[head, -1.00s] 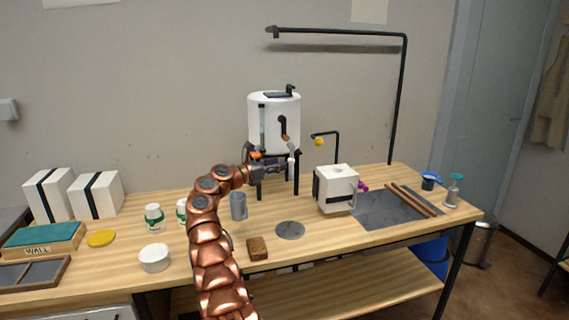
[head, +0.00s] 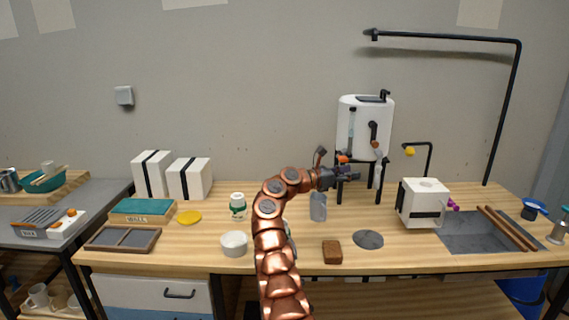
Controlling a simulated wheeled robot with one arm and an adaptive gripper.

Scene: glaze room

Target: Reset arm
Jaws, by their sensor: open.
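My gripper (head: 360,173) is in the head view at the end of my copper-coloured arm, in front of the lower part of the white tank (head: 365,125) on its black stand. The gripper is open, and I see nothing held in it. My arm rises from the bottom of the picture and bends right over the wooden table (head: 290,257). A grey cup (head: 318,206) stands on the table just below my wrist. My arm partly hides something beside it on the table.
A white bowl (head: 234,243), a brown block (head: 332,251) and a grey disc (head: 369,239) lie near the front. A white box-shaped device (head: 423,203) stands right, by two wooden rods (head: 503,229). White boxes (head: 189,179) stand at the back left.

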